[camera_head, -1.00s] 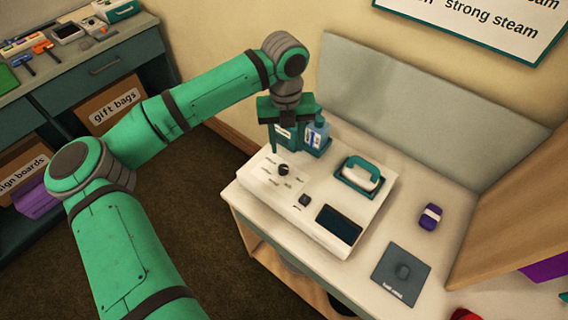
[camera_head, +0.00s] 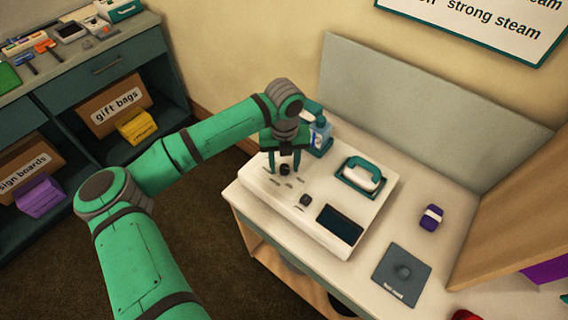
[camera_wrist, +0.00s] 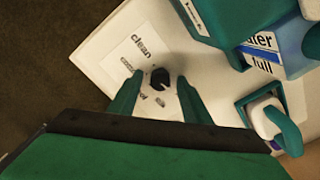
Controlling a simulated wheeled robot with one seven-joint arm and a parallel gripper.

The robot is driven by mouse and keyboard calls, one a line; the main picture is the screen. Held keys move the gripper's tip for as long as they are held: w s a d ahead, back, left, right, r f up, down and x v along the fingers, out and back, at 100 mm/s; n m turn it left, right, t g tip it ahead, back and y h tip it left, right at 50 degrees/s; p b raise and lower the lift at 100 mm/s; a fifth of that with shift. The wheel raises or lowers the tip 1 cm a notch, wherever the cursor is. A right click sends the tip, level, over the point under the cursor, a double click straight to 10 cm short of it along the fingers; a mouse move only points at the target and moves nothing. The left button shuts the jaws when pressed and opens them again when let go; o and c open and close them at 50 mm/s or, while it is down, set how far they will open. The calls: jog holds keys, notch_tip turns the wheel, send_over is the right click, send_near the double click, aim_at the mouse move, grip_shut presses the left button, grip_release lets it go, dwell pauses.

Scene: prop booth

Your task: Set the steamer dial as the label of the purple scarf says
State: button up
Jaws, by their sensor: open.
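The steamer is a white flat unit (camera_head: 340,208) on the table. Its black dial (camera_head: 285,170) sits near the unit's left end, with small labels around it. In the wrist view the dial (camera_wrist: 160,78) stands between my two green fingers, and "clean" reads above it; the other labels are partly hidden or too small. My gripper (camera_head: 284,168) is open, pointing down around the dial, with gaps to both fingers in the wrist view (camera_wrist: 158,92). A small purple item with a white band (camera_head: 431,217), perhaps the rolled scarf, lies to the right; no writing on it is legible.
A water tank (camera_head: 320,138) marked "full" in the wrist view stands behind the dial. A teal-and-white steamer head (camera_head: 361,178) rests on the unit, near a dark screen (camera_head: 340,224). A grey pad (camera_head: 402,275) lies to the right. A wall sign (camera_head: 480,25) reads "strong steam".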

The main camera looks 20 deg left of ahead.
jog(key=c, duration=1)
jog(key=shift+c, duration=0.2)
